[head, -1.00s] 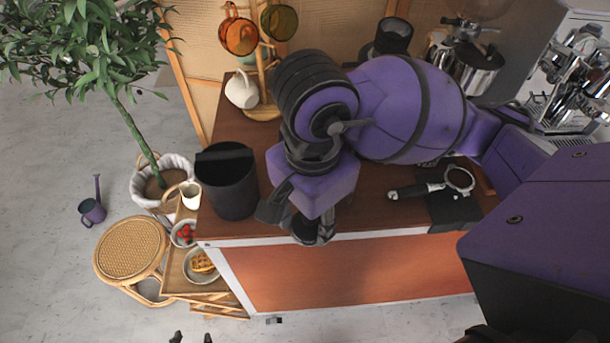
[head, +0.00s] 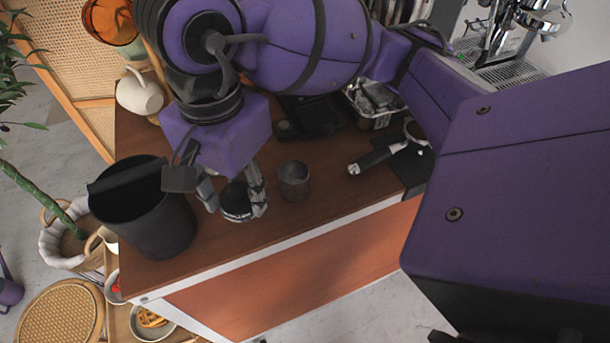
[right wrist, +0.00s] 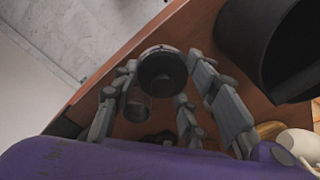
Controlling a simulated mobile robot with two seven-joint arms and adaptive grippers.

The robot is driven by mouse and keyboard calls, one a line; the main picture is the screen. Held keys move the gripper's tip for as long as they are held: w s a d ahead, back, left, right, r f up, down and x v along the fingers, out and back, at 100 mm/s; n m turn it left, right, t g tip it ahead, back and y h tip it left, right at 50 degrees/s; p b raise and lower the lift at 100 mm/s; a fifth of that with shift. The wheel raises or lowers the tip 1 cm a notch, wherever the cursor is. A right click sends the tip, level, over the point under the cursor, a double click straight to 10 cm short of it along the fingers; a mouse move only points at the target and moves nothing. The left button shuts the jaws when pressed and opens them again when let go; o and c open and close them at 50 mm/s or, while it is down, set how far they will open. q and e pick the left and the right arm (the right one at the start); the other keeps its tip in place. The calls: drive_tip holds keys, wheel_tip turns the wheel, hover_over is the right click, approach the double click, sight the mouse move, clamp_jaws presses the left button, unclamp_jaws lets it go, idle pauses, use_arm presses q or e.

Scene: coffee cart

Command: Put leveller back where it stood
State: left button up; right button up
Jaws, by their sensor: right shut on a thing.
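The leveller (head: 236,203) is a short, dark round puck with a lighter metallic edge. My right gripper (head: 235,196) is shut on it, with one finger on each side, over the front part of the wooden counter (head: 310,215). In the right wrist view the leveller (right wrist: 162,70) shows its dark round face between the fingers. I cannot tell whether it touches the counter or hangs just above it. The gripper's palm and arm hide part of the counter behind. My left gripper is not in view.
A black bin (head: 160,225) stands close on the left. A small dark metal cup (head: 293,180) stands close on the right. A portafilter (head: 378,158) lies by a black mat (head: 412,172) farther right. A cream jug (head: 139,93) stands at the back left.

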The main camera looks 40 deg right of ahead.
sight(234, 192)
drive_tip(key=w+f, duration=0.2)
drive_tip(key=f, duration=0.1)
drive_tip(key=w+f, duration=0.1)
drive_tip(key=f, duration=0.1)
drive_tip(key=shift+w+d, duration=0.15)
drive_tip(key=shift+w, duration=0.2)
drive_tip(key=shift+w+f, duration=0.2)
drive_tip(key=shift+f, duration=0.75)
drive_tip(key=shift+w+f, duration=0.15)
drive_tip(key=shift+f, duration=0.75)
drive_tip(key=shift+f+b, duration=0.15)
drive_tip(key=shift+b, duration=0.15)
drive_tip(key=o, duration=1.3)
wheel_tip(234, 192, up, 12)
drive_tip(key=shift+r+p, duration=0.2)
drive_tip(key=shift+p, duration=0.15)
